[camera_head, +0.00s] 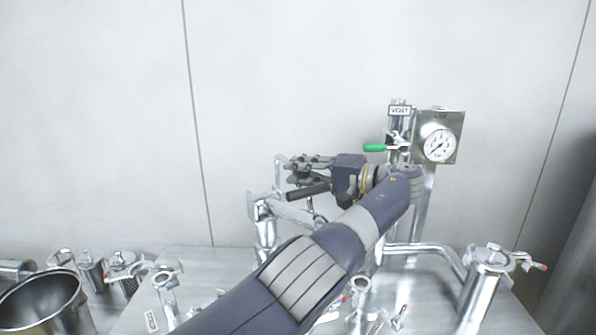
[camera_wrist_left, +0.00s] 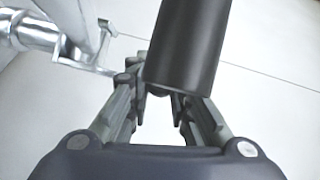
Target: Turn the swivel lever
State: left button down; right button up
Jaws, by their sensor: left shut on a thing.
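The swivel lever shows as a dark cylindrical handle (camera_head: 308,190) beside bright metal pipework, left of centre in the head view. It also shows large in the left wrist view (camera_wrist_left: 189,45), where it covers part of the fingers. My left gripper (camera_head: 308,169) reaches leftward to it and is shut on it. In the left wrist view the fingers (camera_wrist_left: 158,85) lie on either side of the handle's near end. The exact contact is hidden behind the handle. My right gripper is not in view.
A pressure gauge (camera_head: 438,145) and a green-handled valve (camera_head: 375,148) stand behind my left forearm. Metal pipework (camera_head: 265,225) stands close to the fingers. A steel pot (camera_head: 45,305) and several fittings are at lower left. A clamped pipe (camera_head: 484,290) stands at right.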

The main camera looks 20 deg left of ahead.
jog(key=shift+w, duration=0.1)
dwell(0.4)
pick_arm(q)
jog(key=c, duration=1.4)
grip_release()
jog(key=shift+w+a, duration=0.1)
jog(key=shift+c, duration=0.2)
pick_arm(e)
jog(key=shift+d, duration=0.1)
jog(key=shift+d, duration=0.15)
